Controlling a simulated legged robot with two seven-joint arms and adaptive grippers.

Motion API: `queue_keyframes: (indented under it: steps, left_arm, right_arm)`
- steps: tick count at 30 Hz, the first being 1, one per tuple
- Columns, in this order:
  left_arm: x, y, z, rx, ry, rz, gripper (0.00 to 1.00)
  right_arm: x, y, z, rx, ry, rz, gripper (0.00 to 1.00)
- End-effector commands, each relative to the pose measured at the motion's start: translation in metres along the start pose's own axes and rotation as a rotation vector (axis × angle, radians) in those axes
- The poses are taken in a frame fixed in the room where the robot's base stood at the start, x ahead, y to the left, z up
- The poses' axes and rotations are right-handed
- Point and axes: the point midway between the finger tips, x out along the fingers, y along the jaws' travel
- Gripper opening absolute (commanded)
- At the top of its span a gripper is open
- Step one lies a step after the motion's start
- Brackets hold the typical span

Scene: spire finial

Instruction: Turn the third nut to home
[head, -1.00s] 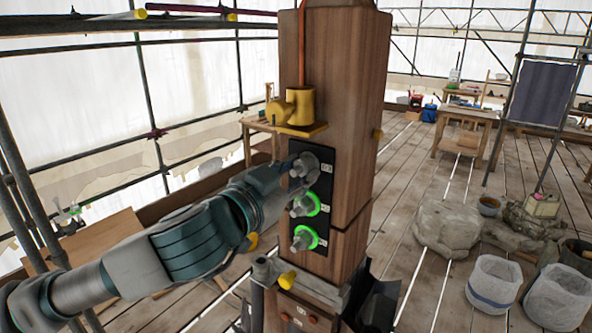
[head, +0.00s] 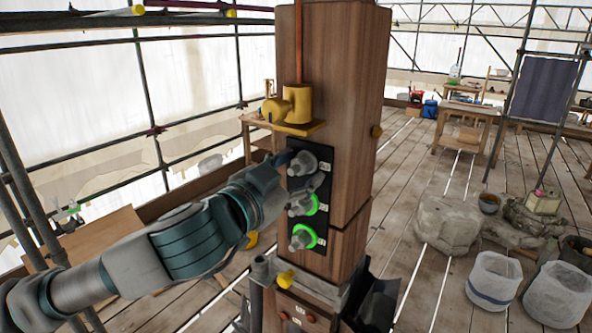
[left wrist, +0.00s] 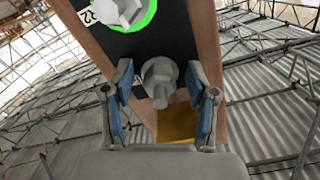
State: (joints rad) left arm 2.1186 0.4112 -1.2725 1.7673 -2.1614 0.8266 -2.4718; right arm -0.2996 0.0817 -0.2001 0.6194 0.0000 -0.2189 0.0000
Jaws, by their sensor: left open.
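The wooden post (head: 345,70) carries a black plate (head: 322,158) with three grey nuts in a column. The top nut (head: 304,163) has no lit ring. The middle nut (head: 302,206) and the bottom nut (head: 303,238) have glowing green rings. My left gripper (head: 297,174) is open at the top nut, with fingers on either side of it. In the left wrist view the top nut (left wrist: 160,80) stands between the open blue-padded fingers (left wrist: 161,105), with gaps on both sides. The middle nut (left wrist: 122,10) shows at the top edge there. My right gripper is not in view.
A yellow bracket with a cup (head: 297,105) juts out just above the top nut. A yellow knob (head: 286,278) sticks out below the plate. Stone blocks (head: 447,225) and white buckets (head: 494,282) stand on the plank floor at right.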

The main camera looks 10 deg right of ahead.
Motion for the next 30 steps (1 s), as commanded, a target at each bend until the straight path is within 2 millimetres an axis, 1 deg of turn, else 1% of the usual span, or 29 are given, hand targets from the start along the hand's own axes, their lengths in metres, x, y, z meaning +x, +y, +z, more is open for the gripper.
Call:
queue_keyframes:
  steps: [2, 5, 12, 15, 18, 23, 30]
  left_arm:
    - [-0.005, 0.000, -0.001, 0.000, 0.001, 0.000, 0.58]
    - [-0.020, -0.001, 0.000, 0.000, 0.002, 0.000, 0.58]
    - [-0.073, -0.003, 0.002, -0.001, 0.000, -0.002, 0.58]
    - [-0.091, -0.002, 0.003, -0.001, -0.001, -0.002, 0.58]
    - [-0.104, -0.002, 0.003, -0.002, -0.002, -0.001, 0.58]
    - [-0.113, -0.002, 0.004, -0.002, -0.004, 0.001, 0.58]
    - [-0.113, -0.001, 0.004, -0.002, -0.004, 0.001, 0.58]
  right_arm:
    - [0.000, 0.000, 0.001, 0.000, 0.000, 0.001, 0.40]
    - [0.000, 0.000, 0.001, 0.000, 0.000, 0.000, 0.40]
    - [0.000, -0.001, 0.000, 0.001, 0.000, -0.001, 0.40]
    - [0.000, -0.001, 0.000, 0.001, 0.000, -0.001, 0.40]
    - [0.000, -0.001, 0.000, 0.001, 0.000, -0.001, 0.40]
    - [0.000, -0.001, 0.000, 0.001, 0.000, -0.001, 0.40]
    - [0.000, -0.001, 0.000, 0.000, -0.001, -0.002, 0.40]
